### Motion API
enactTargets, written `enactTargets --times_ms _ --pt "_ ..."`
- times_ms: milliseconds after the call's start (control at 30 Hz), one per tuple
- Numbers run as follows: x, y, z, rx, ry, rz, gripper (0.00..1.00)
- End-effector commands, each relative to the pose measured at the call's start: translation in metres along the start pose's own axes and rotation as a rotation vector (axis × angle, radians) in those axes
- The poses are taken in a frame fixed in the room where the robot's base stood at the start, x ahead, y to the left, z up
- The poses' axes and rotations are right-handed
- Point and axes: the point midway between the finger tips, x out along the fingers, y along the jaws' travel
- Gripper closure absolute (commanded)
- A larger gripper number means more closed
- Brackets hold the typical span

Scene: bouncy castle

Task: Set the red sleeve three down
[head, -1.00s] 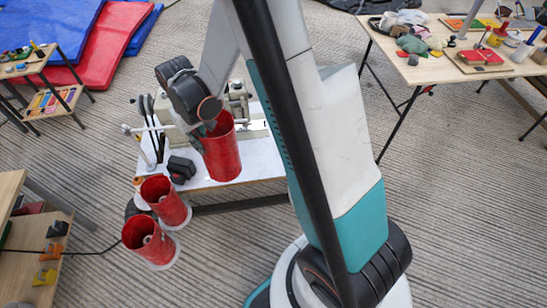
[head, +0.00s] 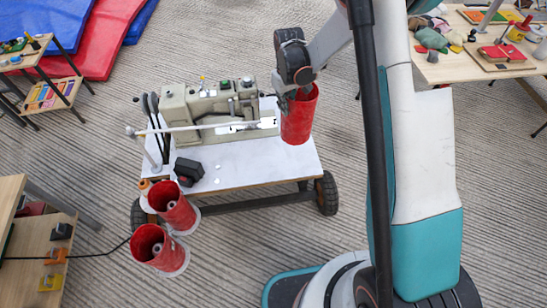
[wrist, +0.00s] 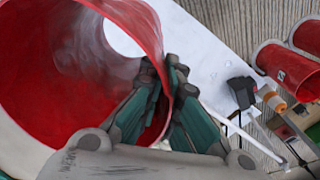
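My gripper (head: 300,92) is shut on the wall of a red sleeve (head: 297,122), an open hollow cylinder. In the head view the sleeve looks about upright at the right end of the white-topped cart (head: 240,175). I cannot tell whether its base touches the top. In the wrist view my fingers (wrist: 172,82) pinch the rim of the sleeve (wrist: 25,75), one inside and one outside. Two more red sleeves, a rear one (head: 178,214) and a front one (head: 153,243), stand on pegs at the cart's front left.
A beige sewing machine (head: 205,108) fills the back of the cart, with a black box (head: 188,171) in front. The cart top's front right is bare. A cluttered table (head: 480,60) stands at the right, wooden shelves (head: 35,250) at the left.

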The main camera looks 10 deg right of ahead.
Motion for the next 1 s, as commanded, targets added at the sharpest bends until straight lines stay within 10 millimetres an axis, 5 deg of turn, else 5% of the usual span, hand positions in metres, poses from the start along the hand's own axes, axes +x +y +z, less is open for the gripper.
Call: enactTargets --times_ms 600,1000 --pt "0.137 0.001 -0.003 -0.010 0.000 0.000 1.00" --pt "0.171 0.002 -0.003 -0.010 0.000 0.000 1.00"
